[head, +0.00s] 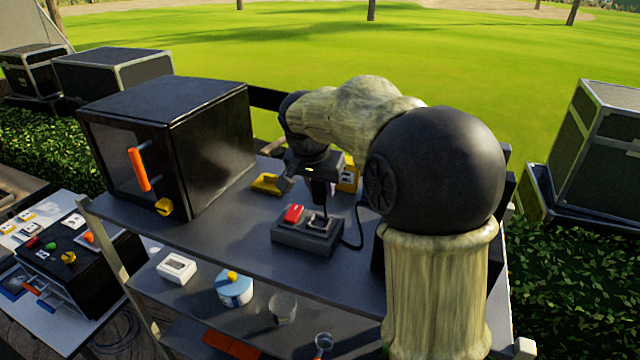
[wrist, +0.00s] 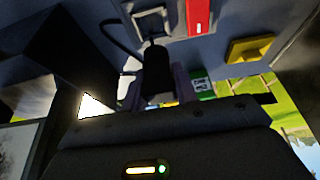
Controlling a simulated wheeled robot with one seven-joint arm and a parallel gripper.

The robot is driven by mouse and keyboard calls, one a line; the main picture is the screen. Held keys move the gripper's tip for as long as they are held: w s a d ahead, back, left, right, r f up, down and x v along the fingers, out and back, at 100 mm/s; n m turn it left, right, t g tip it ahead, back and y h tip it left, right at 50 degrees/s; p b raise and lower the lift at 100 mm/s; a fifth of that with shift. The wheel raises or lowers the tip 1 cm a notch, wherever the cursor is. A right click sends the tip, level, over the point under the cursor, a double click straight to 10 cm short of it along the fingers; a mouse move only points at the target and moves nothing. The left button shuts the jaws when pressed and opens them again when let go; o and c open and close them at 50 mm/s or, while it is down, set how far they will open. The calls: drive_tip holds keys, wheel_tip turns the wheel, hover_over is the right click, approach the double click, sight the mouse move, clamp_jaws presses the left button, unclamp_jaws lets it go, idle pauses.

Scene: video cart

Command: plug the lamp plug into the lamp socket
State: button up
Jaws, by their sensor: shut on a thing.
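My gripper (head: 319,200) is shut on the black lamp plug (wrist: 155,72), which sits between its two fingers in the wrist view. In the head view the gripper points down over a dark socket box (head: 300,240) on the cart top. The box carries a red switch (head: 293,214) and, to its right, a grey-framed socket (head: 318,224). In the wrist view the plug's end is at the edge of the framed socket (wrist: 152,20), beside the red switch (wrist: 200,14). Whether the plug touches or enters it cannot be told. A black cable (head: 359,232) runs at the right.
A large black cabinet (head: 205,140) with an orange handle stands left on the cart top. A yellow piece (head: 266,183) lies behind the box. The lower shelf holds a white box (head: 177,268), a round container (head: 234,290) and a glass (head: 283,307). The cart top's front strip is clear.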

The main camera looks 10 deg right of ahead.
drive_tip(key=b, duration=0.3)
hover_over(323, 220)
drive_tip(key=shift+s+a+f, duration=0.15)
drive_tip(key=shift+a+f, duration=0.05)
drive_tip(key=shift+f, duration=1.05)
drive_tip(key=shift+s+a+f, duration=0.1)
drive_tip(key=shift+a+f, duration=0.05)
drive_tip(key=shift+f, duration=1.05)
drive_tip(key=shift+b, duration=0.5)
drive_tip(key=shift+s+f+b, duration=0.15)
drive_tip(key=shift+f+b, duration=0.6)
drive_tip(key=shift+f, duration=0.15)
idle(1.0)
drive_tip(key=o, duration=0.9)
drive_tip(key=shift+f, duration=0.15)
drive_tip(key=shift+o, duration=0.9)
drive_tip(key=shift+r+p, duration=0.55)
drive_tip(key=shift+r, duration=0.2)
drive_tip(key=shift+r+p, duration=1.65)
drive_tip(key=shift+r, duration=0.85)
